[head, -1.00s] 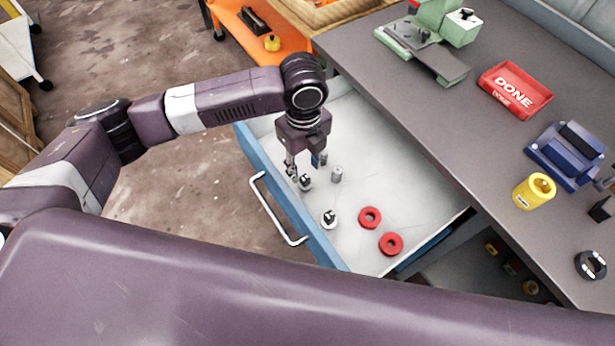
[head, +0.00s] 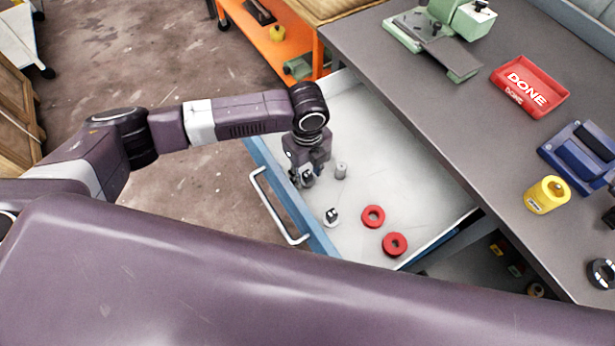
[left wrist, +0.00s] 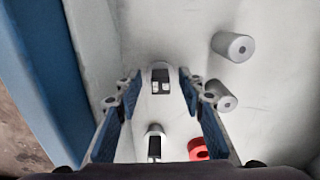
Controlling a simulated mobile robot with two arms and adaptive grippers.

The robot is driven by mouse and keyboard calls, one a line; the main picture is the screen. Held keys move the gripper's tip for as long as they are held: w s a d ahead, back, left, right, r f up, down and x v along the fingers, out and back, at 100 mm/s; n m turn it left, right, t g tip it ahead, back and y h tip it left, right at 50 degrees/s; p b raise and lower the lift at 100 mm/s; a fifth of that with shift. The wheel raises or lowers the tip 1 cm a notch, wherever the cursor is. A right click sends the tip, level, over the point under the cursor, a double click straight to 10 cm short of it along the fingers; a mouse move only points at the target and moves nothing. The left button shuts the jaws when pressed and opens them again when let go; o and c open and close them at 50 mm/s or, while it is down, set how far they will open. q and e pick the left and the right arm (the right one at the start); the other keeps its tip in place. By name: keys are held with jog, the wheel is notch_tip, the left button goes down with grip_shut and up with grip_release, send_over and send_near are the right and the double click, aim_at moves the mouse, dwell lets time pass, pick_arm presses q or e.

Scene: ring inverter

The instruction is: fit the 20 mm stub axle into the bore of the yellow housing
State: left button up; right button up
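The yellow housing (head: 547,195) stands on the grey bench at the right, its bore facing up. My left gripper (head: 304,180) is down in the open drawer (head: 390,140). A similar part (head: 331,217) stands nearer in the drawer. A grey cylinder (head: 341,170) stands just right of the gripper. I cannot tell which part is the 20 mm stub axle. My right gripper is out of view.
Two red rings (head: 373,216) lie in the drawer. On the bench are a red DONE tray (head: 530,86), a blue fixture (head: 580,153), a green machine (head: 440,40) and a black ring (head: 601,273). The drawer's front wall and handle (head: 275,205) are close to the gripper.

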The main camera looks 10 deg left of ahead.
pick_arm(q)
jog(key=shift+c, duration=0.3)
grip_shut()
jog(key=shift+r, duration=0.15)
